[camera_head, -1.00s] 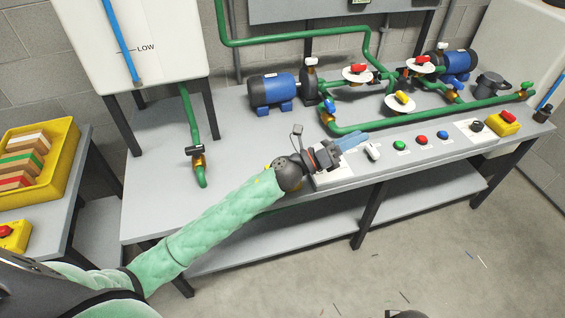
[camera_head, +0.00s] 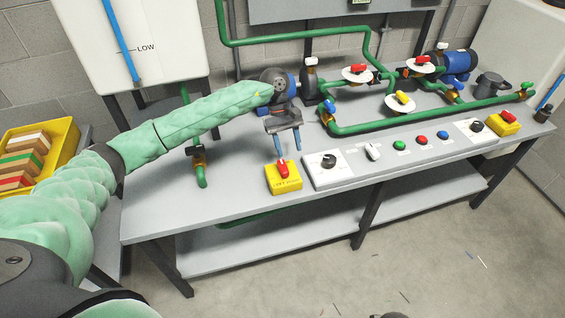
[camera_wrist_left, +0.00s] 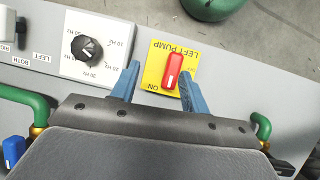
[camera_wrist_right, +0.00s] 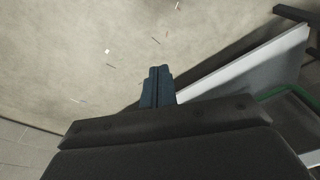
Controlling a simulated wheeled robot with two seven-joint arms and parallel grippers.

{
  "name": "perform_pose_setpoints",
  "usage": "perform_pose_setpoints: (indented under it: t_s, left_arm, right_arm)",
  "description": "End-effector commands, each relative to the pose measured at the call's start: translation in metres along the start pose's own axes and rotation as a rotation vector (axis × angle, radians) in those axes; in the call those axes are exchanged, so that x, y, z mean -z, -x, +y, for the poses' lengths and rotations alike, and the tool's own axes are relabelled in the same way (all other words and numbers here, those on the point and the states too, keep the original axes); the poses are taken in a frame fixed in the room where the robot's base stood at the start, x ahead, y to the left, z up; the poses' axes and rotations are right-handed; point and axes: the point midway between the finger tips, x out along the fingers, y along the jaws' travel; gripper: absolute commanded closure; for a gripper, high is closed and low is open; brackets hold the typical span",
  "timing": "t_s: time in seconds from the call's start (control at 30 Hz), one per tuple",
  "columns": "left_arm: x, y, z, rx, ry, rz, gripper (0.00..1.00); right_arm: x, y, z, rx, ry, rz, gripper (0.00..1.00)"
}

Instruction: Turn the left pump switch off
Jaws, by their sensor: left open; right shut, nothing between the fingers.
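The left pump switch is a red handle (camera_head: 283,170) on a yellow box (camera_head: 285,185) at the bench's front edge. In the left wrist view the red handle (camera_wrist_left: 172,70) lies along the picture's vertical on the yellow plate (camera_wrist_left: 160,50) marked LEFT PUMP, with ON printed on it. My left gripper (camera_head: 289,146) is open, with blue fingers pointing down just behind and above the switch. In its wrist view the fingertips (camera_wrist_left: 160,75) stand on either side of the handle; contact cannot be told. My right gripper (camera_wrist_right: 158,72) is shut and empty, over the floor.
A speed dial (camera_head: 328,161) on a white panel is just right of the switch. Green pipes (camera_head: 400,119) and a blue motor run behind. A valve (camera_head: 197,156) stands to the left.

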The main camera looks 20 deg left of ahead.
Motion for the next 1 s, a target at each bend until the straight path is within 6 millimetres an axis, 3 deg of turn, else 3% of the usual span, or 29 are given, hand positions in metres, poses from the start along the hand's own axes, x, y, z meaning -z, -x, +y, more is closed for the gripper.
perform_pose_setpoints:
  t_s: [0.1, 0.27, 0.8, 1.0]
  left_arm:
    - [0.015, 0.013, -0.015, 0.072, -0.010, 0.044, 0.55]
    - [0.019, 0.013, -0.020, 0.096, -0.014, 0.055, 0.55]
    - [0.020, -0.042, -0.024, 0.092, -0.014, 0.051, 0.55]
    - [0.022, -0.056, -0.026, 0.092, -0.013, 0.053, 0.55]
  right_arm:
    - [-0.001, -0.002, -0.001, 0.002, 0.000, -0.003, 1.00]
    - [-0.001, -0.008, -0.001, 0.002, 0.000, -0.004, 1.00]
    - [-0.010, -0.090, 0.007, -0.010, 0.001, -0.014, 1.00]
    - [-0.016, -0.112, 0.010, -0.013, 0.001, -0.016, 1.00]
